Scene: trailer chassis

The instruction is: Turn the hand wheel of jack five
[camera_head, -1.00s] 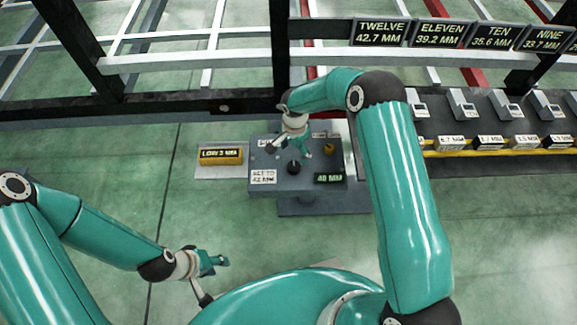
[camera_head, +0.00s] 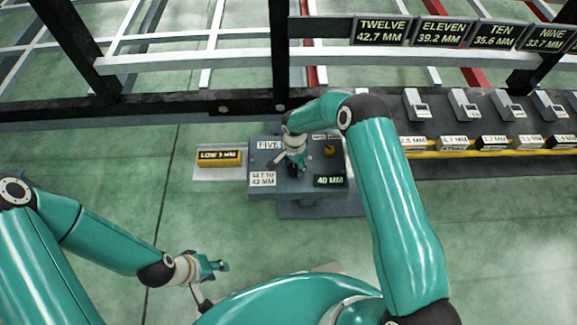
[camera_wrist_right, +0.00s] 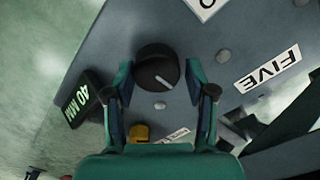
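The jack five panel (camera_head: 257,165) is a grey box with a FIVE label (camera_head: 268,145), a SET TO 42 MM label (camera_head: 262,179) and a display (camera_head: 330,181) reading 40 MM. In the right wrist view, the hand wheel (camera_wrist_right: 157,72) is a round black knob with a pale pointer line. My right gripper (camera_wrist_right: 163,92) is open, its fingers to either side of the wheel with gaps showing. In the head view, my right gripper (camera_head: 294,166) is over the panel and largely hides the wheel. My left gripper (camera_head: 221,267) is away from the panel at lower left; its opening is unclear.
A yellow LOW 3 MM box (camera_head: 219,158) sits left of the panel. A small yellow part (camera_head: 329,151) stands on the panel's right side. A black chassis rail (camera_head: 150,106) runs behind. Several gauges (camera_head: 465,104) line the bench at right.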

